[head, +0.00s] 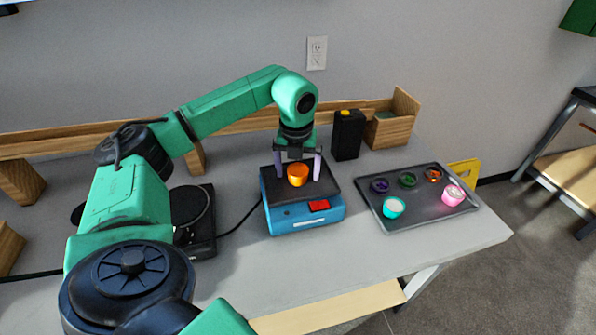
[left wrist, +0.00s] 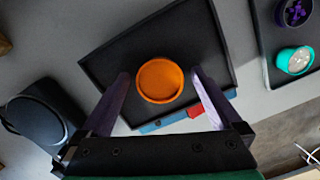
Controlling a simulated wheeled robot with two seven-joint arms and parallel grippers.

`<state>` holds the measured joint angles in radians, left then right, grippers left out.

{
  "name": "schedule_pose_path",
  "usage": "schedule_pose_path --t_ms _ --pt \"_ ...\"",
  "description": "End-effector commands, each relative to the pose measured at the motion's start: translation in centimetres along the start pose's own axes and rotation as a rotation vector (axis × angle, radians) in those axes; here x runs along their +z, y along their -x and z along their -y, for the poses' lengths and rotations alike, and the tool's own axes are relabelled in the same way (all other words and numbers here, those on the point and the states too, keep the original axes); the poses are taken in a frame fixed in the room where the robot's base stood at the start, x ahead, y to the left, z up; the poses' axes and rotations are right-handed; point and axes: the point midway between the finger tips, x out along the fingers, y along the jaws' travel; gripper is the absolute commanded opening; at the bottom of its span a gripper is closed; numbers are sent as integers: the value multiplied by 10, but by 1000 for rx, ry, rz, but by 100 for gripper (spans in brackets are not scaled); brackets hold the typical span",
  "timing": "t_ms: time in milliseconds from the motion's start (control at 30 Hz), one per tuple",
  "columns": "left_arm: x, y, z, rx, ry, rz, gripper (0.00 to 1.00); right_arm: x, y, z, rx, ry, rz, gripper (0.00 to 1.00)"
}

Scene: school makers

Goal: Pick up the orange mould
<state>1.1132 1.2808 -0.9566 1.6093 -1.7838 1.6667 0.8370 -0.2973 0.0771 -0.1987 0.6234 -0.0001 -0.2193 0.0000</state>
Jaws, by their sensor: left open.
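The orange mould (head: 298,176) is a small round cup on the dark top plate of a blue scale-like device (head: 290,218). It also shows in the left wrist view (left wrist: 160,81), with its round opening facing the camera. My left gripper (head: 303,176) points down over the plate, with its purple fingers open on either side of the mould. In the left wrist view the fingers of my left gripper (left wrist: 158,78) reach toward the mould, with gaps on both sides. My right gripper is not in view.
A dark tray (head: 405,221) at right holds several small cups, including a teal cup (head: 393,208) and a pink cup (head: 453,196). A black box (head: 348,136) and a wooden bin (head: 392,128) stand behind. A black device (head: 196,222) is at left. The front tabletop is clear.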

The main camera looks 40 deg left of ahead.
Motion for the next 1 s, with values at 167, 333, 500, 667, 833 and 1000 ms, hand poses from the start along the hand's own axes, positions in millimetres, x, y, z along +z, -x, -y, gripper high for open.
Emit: schedule_pose_path --t_ms 167,333,500,667,833,1000 --pt "0 0 0 0 0 0 68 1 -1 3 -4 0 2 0" --pt "0 1 0 0 0 0 9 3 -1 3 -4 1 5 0" --pt "0 1 0 0 0 0 0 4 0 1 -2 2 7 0" --pt "1 8 1 -2 0 1 0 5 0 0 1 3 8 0" --pt "5 38 1 -5 1 4 0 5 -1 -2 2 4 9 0" --pt "13 100 2 -8 0 5 0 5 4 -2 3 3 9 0"
